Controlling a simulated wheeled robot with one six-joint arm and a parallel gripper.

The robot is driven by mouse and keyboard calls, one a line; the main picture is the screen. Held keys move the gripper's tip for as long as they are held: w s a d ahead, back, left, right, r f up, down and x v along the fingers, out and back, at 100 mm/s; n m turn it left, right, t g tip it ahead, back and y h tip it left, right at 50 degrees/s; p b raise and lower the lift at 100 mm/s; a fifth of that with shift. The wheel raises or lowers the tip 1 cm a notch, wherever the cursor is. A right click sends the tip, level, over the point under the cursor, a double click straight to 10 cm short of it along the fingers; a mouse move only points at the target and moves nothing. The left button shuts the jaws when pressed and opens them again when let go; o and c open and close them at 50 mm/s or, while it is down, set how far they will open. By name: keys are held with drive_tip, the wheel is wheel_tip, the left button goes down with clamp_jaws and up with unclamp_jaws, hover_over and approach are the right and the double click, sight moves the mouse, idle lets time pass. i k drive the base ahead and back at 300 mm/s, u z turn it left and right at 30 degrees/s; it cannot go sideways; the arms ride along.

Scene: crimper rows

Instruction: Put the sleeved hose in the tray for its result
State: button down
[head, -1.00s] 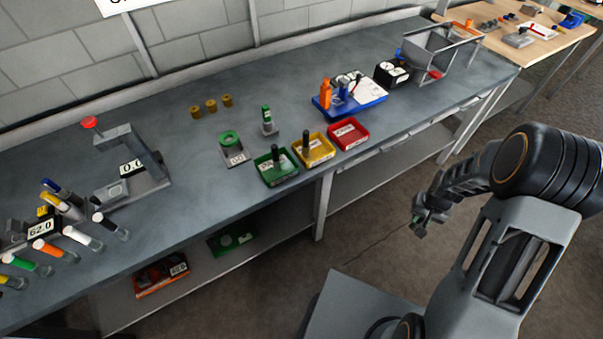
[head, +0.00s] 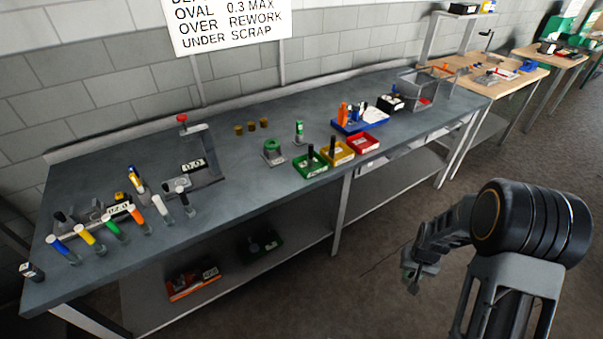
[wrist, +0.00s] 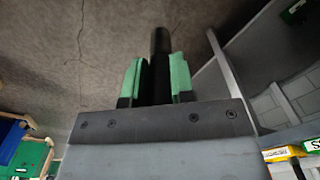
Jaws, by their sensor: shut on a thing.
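My gripper (head: 413,277) hangs over the floor at the right of the head view, apart from the bench. In the wrist view its green-padded fingers (wrist: 156,80) are shut on a black hose (wrist: 160,42), which sticks out past the fingertips. Whether it wears a sleeve cannot be seen. On the bench's front edge stand a green tray (head: 311,172), a yellow tray (head: 345,155) and a red tray (head: 365,147). A dark upright piece stands in the green tray and another in the yellow one. The red tray shows no upright piece.
The grey bench (head: 245,195) holds a press-like device (head: 205,160) reading 0.0, coloured-handled tools (head: 113,230) at left, and a blue tray (head: 368,120). A wall sign (head: 230,20) reads "OVAL 0.3 MAX, OVER REWORK, UNDER SCRAP". Open floor lies between me and the bench.

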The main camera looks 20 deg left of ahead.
sight(304, 170)
drive_tip(key=u, duration=1.4)
